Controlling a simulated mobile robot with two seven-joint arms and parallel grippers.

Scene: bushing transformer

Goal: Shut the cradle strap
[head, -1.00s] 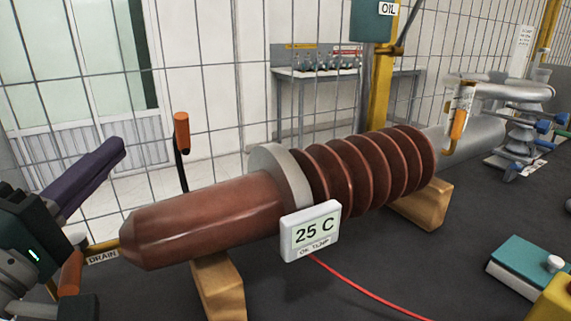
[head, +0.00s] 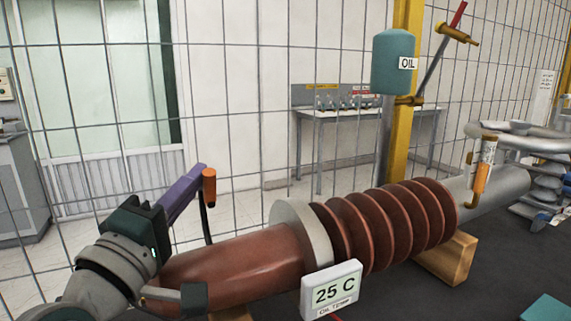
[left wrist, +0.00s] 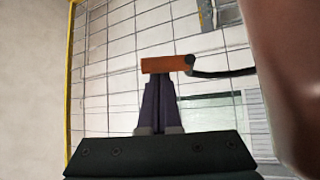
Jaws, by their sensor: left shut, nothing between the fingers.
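The cradle strap is a thin black band (head: 205,225) with an orange handle (head: 209,187) on top. It stands upright on the far side of the brown bushing (head: 245,265), so the strap is raised. Its lower end is hidden behind the bushing. My left gripper (head: 203,169) has purple fingers, which are shut and empty, with their tips beside the orange handle. In the left wrist view the handle (left wrist: 165,65) lies across just beyond the closed fingertips (left wrist: 160,82). I cannot tell whether they touch. My right gripper is not in view.
The ribbed bushing lies on wooden blocks (head: 448,258) on a dark bench. A 25 C display (head: 331,290) stands in front. A wire fence (head: 245,120) runs close behind. A teal OIL tank (head: 393,62) hangs on a yellow post. A silver pipe (head: 490,188) lies right.

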